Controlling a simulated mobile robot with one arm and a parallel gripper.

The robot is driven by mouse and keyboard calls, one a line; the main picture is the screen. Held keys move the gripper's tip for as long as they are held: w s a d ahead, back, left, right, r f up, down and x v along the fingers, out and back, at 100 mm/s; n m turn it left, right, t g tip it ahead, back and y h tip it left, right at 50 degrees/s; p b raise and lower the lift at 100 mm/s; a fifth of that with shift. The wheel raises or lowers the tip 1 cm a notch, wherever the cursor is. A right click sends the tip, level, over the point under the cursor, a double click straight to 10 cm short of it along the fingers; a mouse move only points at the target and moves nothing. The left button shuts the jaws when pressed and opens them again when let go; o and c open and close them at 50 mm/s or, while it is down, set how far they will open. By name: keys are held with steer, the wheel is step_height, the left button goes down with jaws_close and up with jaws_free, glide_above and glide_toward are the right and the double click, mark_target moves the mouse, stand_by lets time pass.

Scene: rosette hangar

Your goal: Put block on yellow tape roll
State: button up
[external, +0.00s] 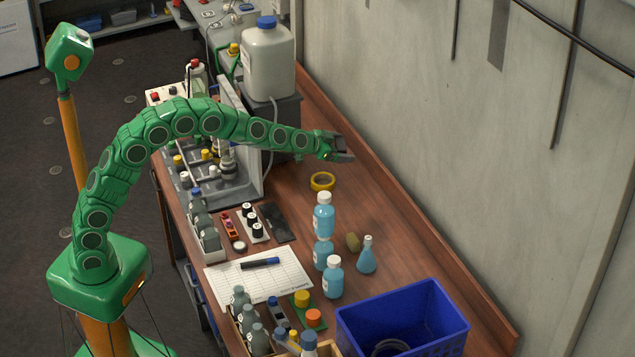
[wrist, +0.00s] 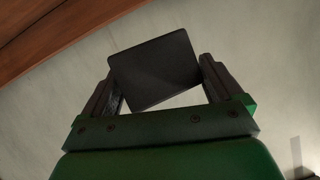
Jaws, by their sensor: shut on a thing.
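My gripper (external: 343,148) is at the end of my outstretched green arm, raised above the bench and pointing toward the wall. In the wrist view my gripper (wrist: 160,72) is shut on a dark, flat-faced block (wrist: 155,68), which sits tilted between the two fingers. In the external view the block is hard to tell apart from the dark fingers.
Blue-liquid bottles (external: 324,215) and a small flask (external: 366,258) stand nearer the camera, beside a small olive piece (external: 353,242). A large white jug (external: 268,62) stands behind the arm. A blue bin (external: 435,300) is at the front.

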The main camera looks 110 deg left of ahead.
steer(key=s+a+f+n+g+y, duration=0.2)
steer(key=s+a+f+n+g, duration=0.1)
steer(key=s+a+f, duration=0.5)
glide_above(323, 182)
steer(key=d, duration=0.1)
step_height(323, 182, down, 5)
steer(key=shift+n, duration=0.3)
steer(key=shift+w+d+f, duration=0.1)
steer(key=shift+w+f, duration=0.05)
steer(key=shift+f, duration=0.95)
steer(key=shift+w+f, duration=0.1)
steer(key=shift+f, duration=0.95)
steer(key=o, duration=0.7)
steer(key=shift+f, duration=0.1)
steer(key=shift+o, duration=0.4)
